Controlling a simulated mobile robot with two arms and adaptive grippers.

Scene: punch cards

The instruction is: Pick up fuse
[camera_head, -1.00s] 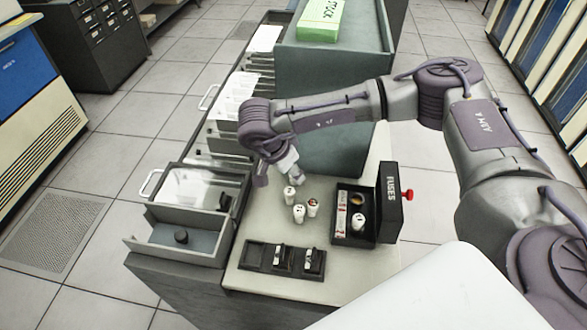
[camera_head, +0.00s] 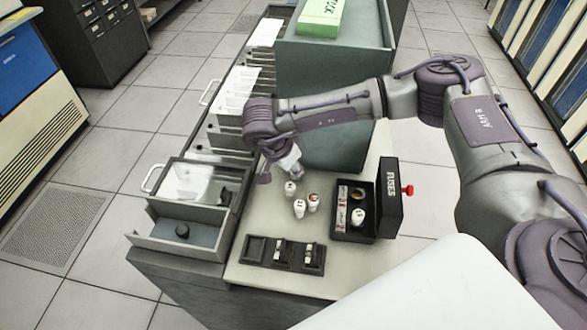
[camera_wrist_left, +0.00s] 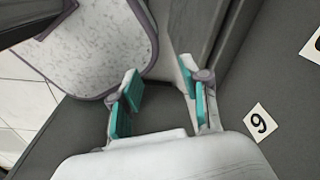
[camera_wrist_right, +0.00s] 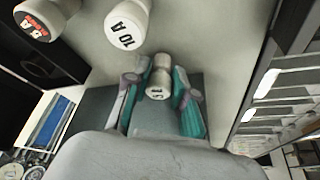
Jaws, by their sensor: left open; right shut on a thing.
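My right gripper (camera_wrist_right: 160,100) is shut on a white fuse (camera_wrist_right: 160,78); its teal pads are on both sides of it. In the head view the right gripper (camera_head: 284,171) points down at the counter, with the held fuse (camera_head: 290,188) just below its fingers. Two more white fuses stand close by, one at the front (camera_head: 299,208) and one with a red-marked top (camera_head: 313,202). They also show in the right wrist view as a "10 A" fuse (camera_wrist_right: 128,24) and a red-labelled one (camera_wrist_right: 40,22). My left gripper (camera_wrist_left: 163,95) is open and empty over a dark surface.
An open black FUSES box (camera_head: 391,203) stands right of the fuses with a fuse (camera_head: 358,217) inside. A black fuse holder (camera_head: 257,251) lies at the front of the counter (camera_head: 247,279). Open drawers (camera_head: 182,245) are on the left.

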